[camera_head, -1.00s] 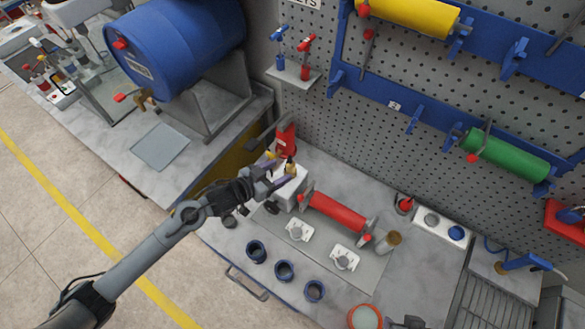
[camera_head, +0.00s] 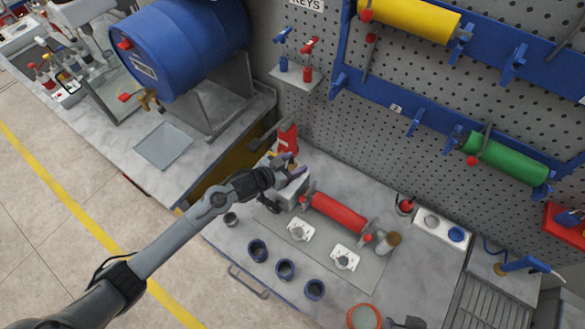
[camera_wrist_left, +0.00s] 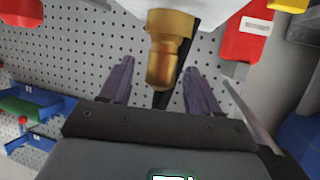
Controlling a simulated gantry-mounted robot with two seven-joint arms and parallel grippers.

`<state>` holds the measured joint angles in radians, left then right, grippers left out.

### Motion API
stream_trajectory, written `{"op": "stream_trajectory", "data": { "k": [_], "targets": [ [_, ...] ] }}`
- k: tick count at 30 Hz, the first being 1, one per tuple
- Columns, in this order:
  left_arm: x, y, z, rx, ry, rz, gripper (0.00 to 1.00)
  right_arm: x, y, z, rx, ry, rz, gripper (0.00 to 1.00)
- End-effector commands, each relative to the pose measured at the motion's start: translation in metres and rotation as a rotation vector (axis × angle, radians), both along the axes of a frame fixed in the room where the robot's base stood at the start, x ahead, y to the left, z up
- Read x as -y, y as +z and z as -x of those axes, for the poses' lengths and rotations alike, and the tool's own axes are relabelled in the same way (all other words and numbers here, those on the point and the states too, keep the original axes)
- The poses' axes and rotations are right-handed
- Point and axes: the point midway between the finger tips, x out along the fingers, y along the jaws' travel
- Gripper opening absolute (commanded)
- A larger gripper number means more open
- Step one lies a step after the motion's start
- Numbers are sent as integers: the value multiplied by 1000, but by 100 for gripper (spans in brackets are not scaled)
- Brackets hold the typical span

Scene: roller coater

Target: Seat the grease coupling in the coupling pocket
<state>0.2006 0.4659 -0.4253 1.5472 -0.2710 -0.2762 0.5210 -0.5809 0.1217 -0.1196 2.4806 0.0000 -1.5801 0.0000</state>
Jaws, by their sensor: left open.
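The brass grease coupling (camera_wrist_left: 168,50) shows large in the left wrist view. It extends down from a white surface at the top of that picture, between my spread left fingers. I cannot make out which opening is the coupling pocket. My right gripper is not in view.
A red cylinder (camera_head: 339,212) lies right of the block, with two white plates (camera_head: 345,258) in front. Several dark blue rings (camera_head: 286,270) line the front. A red object (camera_head: 287,138) stands behind the gripper. The pegboard (camera_head: 385,155) closes off the back.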

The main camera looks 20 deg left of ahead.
Motion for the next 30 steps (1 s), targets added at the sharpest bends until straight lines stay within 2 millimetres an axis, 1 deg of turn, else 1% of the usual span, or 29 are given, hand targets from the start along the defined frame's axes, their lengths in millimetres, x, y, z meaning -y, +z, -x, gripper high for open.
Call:
{"op": "stream_trajectory", "data": {
  "k": [1, 2, 12, 13, 14, 23, 26, 30],
  "targets": [
    [0, 0, 0, 0, 0, 0, 60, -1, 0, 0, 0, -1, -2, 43],
    [0, 0, 0, 0, 0, 0, 56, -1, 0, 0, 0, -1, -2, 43],
    [0, 0, 0, 0, 0, 0, 4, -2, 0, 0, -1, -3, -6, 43],
    [0, 1, 0, 1, 0, 0, 3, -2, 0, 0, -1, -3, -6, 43],
    [0, 1, 0, 1, 0, 0, 0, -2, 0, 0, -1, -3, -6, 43],
    [0, 4, 0, 1, 0, 0, 0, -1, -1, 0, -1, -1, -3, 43],
    [0, 9, 0, 3, 0, 1, 0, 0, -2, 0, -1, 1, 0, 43],
    [-1, 23, 0, 4, -1, 0, 0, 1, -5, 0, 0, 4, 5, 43]
  ]
}}
